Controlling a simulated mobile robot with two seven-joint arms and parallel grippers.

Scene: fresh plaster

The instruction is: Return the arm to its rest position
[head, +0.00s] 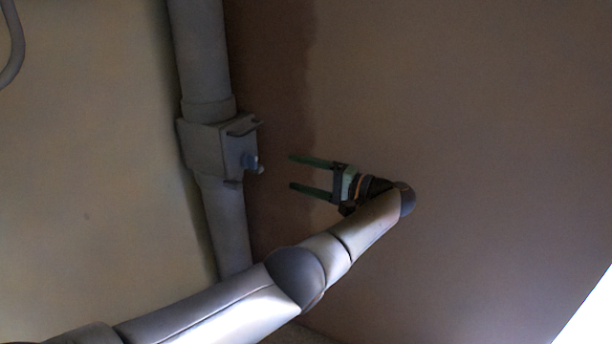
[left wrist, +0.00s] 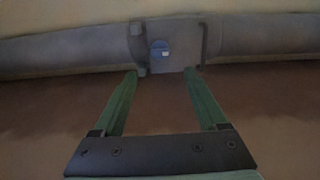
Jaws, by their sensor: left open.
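My left gripper (head: 292,172) is in the middle of the head view, at the end of my left arm, which comes in from the lower left. Its two green fingers are apart and point left, toward a box on a grey pipe. Nothing is between them. In the left wrist view the open fingers (left wrist: 165,85) point up the picture toward the same box. A gap shows between the fingertips and the box in the head view. My right gripper is in neither view.
A thick grey pipe (head: 200,60) runs down the wall corner. A brown wall (head: 480,130) fills the right. A curved tube (head: 14,45) is at upper left.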

